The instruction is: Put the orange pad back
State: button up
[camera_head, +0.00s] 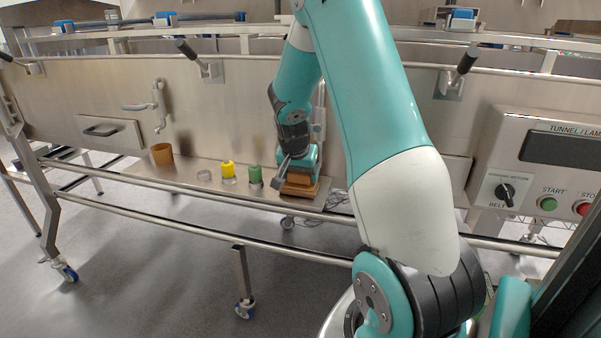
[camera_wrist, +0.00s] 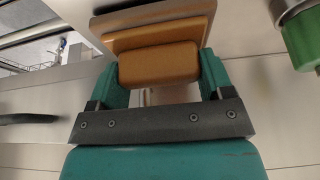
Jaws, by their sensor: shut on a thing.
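The orange pad (camera_wrist: 159,63) is a rounded block held between the green fingertips of my gripper (camera_wrist: 160,72) in the wrist view. Just beyond it is a larger orange-brown slab (camera_wrist: 207,28) with a grey edge. I cannot tell whether the pad touches that slab. In the head view my gripper (camera_head: 299,177) is low at the steel shelf, right of the green-topped item, with orange (camera_head: 299,189) showing just below it. The fingertips are partly hidden there by my arm.
On the shelf (camera_head: 190,184), left of my gripper, stand an orange cup (camera_head: 162,154), a small clear ring (camera_head: 204,175), a yellow item (camera_head: 228,170) and a green item (camera_head: 255,174). A rail (camera_head: 200,193) runs in front. A control panel (camera_head: 545,165) is at right.

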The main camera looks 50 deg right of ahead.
jog(key=shift+f, duration=0.15)
jog(key=o, duration=0.6)
jog(key=shift+f, duration=0.1)
jog(key=o, duration=0.4)
